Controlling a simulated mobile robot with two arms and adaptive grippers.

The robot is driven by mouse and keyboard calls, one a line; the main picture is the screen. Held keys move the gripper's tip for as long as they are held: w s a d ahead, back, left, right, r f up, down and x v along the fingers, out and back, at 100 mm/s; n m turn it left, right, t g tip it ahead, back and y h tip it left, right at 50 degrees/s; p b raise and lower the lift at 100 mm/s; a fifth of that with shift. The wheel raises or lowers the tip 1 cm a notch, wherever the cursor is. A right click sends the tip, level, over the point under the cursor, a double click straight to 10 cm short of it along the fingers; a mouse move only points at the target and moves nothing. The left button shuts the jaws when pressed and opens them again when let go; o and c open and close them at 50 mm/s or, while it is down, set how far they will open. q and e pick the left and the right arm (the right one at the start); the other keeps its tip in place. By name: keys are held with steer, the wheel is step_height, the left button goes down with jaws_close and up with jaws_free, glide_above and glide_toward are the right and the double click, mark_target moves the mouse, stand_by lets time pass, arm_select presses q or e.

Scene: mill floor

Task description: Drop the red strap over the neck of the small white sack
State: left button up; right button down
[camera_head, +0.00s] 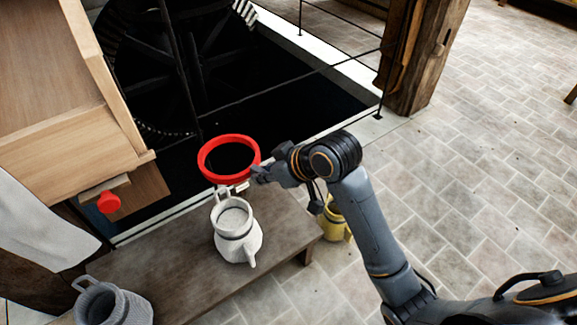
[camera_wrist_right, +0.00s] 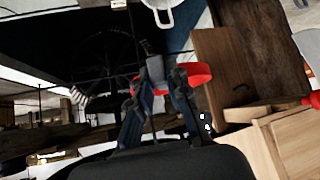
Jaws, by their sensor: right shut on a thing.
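The red strap (camera_head: 203,160) is a closed ring, held out roughly level in the air. My right gripper (camera_head: 254,177) is shut on the near right side of its band. In the right wrist view the strap (camera_wrist_right: 198,74) shows on both sides of my gripper (camera_wrist_right: 155,78). The small white sack (camera_head: 238,240) stands upright on a wooden bench, with a round top, a dark band at its neck and loop-like ears. In the head view the ring shows just above the sack's top, apart from it. Part of the sack (camera_wrist_right: 162,8) shows at the wrist view's top edge. My left gripper is not in view.
The bench (camera_head: 285,225) has bare room right of the sack. A grey sack-like vessel (camera_head: 112,305) is at the lower left. A wooden cabinet with a red knob (camera_head: 108,202) stands left. A dark wheel pit with thin rails lies behind. A yellow container (camera_head: 333,222) is beside the bench.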

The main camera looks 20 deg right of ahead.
arm_select(q)
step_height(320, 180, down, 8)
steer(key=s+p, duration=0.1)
steer(key=p, duration=0.1)
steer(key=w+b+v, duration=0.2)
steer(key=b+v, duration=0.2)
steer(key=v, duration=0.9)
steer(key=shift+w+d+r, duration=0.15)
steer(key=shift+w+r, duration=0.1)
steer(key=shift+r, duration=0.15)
arm_select(e)
step_height(320, 180, down, 13)
steer(key=w+n+g+y, duration=0.1)
steer(key=n+g+y, duration=0.1)
steer(key=n, duration=0.2)
steer(key=shift+w+f+n+g, duration=0.15)
steer(key=shift+n+g, duration=0.15)
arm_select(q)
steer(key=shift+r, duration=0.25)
arm_select(e)
steer(key=shift+a, duration=0.1)
stand_by(0.4)
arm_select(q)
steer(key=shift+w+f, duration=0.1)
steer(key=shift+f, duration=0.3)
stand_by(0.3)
